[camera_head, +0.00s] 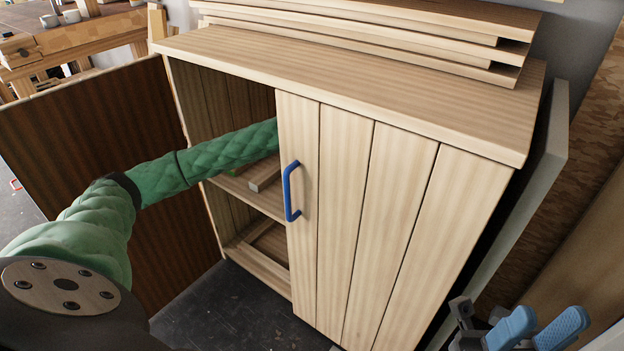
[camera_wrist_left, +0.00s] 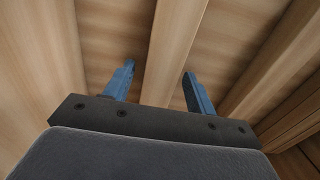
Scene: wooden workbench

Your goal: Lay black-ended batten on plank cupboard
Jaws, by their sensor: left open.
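The plank cupboard (camera_head: 345,215) stands ahead, its left door swung open and its right door, with a blue handle, shut. My left arm reaches into the open side, and its gripper is hidden in the head view. In the left wrist view my left gripper (camera_wrist_left: 160,85) is open, its blue fingers apart on either side of a pale wooden strip (camera_wrist_left: 175,50). No black end shows on that strip, so I cannot tell whether it is the batten. My right gripper (camera_head: 548,322) is open and empty at the lower right, outside the cupboard.
A wooden piece (camera_head: 266,178) lies on the inner shelf. Stacked boards (camera_head: 400,30) lie on the cupboard top, whose front strip is clear. The open door (camera_head: 100,170) stands beside my left arm. A workbench (camera_head: 70,45) is at the back left.

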